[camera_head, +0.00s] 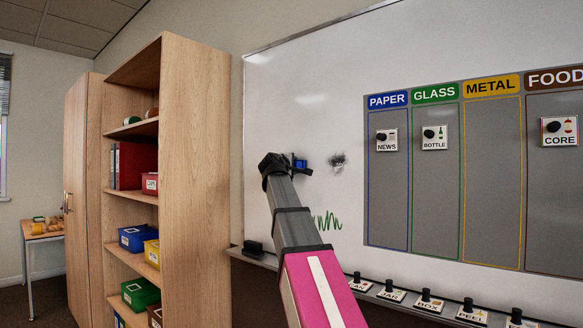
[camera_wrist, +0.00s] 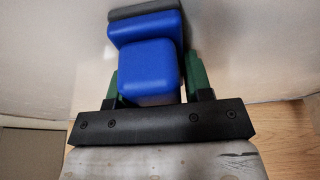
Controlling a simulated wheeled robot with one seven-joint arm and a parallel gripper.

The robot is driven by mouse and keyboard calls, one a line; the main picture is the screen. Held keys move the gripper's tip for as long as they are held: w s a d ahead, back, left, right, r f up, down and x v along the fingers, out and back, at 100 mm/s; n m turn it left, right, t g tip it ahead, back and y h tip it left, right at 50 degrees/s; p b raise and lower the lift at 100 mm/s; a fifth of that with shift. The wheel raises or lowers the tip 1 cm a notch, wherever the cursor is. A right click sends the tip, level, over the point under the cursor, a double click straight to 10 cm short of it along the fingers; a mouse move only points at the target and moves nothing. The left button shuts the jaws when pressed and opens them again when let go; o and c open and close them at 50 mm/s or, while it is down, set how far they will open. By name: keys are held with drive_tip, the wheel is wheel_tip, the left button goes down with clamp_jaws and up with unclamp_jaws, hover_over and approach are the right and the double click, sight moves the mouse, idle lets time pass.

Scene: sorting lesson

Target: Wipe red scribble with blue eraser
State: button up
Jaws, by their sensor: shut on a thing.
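My gripper (camera_wrist: 153,92) is shut on the blue eraser (camera_wrist: 150,70), with a green finger on each side of it in the wrist view. The eraser has a dark grey pad at its far end, close to a pale surface. In the head view the eraser (camera_head: 300,163) shows small and blue at the end of my raised arm, in front of the whiteboard (camera_head: 320,100). I cannot tell whether the pad touches the board. A dark grey smudge (camera_head: 338,160) is on the board just right of the eraser. A green scribble (camera_head: 328,222) is lower down. No red scribble shows; my arm hides part of the board.
The sorting chart (camera_head: 484,180) with labelled columns and magnet cards is on the board's right. Several cards and a black eraser (camera_head: 253,248) are on the ledge (camera_head: 270,262) below. A wooden shelf unit (camera_head: 196,180) stands at left.

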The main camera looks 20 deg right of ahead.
drive_tip(key=w+a, duration=0.8)
drive_tip(key=w, duration=0.2)
drive_tip(key=shift+w, duration=0.35)
idle(1.1)
drive_tip(key=shift+s, duration=0.1)
drive_tip(key=shift+s+a, duration=0.55)
drive_tip(key=shift+a, duration=0.25)
drive_tip(key=shift+s+a, duration=0.6)
drive_tip(key=shift+a, duration=0.2)
drive_tip(key=shift+s+a, duration=0.55)
drive_tip(key=shift+a, duration=0.25)
drive_tip(key=shift+s+a, duration=0.9)
drive_tip(key=shift+a, duration=0.3)
